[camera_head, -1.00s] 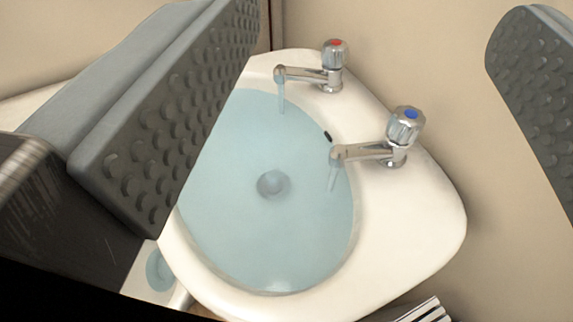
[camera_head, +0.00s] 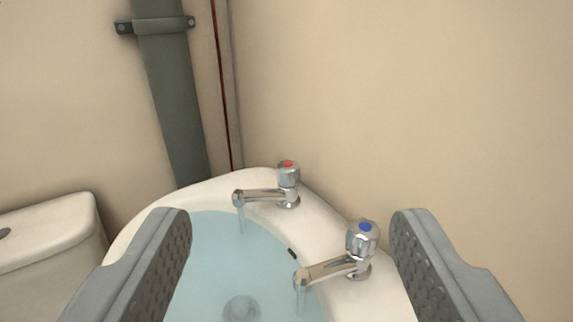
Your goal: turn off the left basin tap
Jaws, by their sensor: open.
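The left basin tap (camera_head: 287,182) is chrome with a red-marked top, at the back of the white basin. A stream of water runs from its spout. A second tap (camera_head: 359,250) with a blue-marked top stands nearer and to the right, with water also running from it. The basin (camera_head: 318,228) holds bluish water with a drain at the bottom. My gripper (camera_head: 290,235) is open and empty, one grey studded finger at each side of the view. Both taps show between the fingers, touching neither as far as I can see.
A grey pipe (camera_head: 172,90) with a wall clamp runs down behind the basin at the left. A white cistern (camera_head: 48,240) stands at the far left. The beige wall (camera_head: 420,110) rises behind and right of the taps. The space above the taps is clear.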

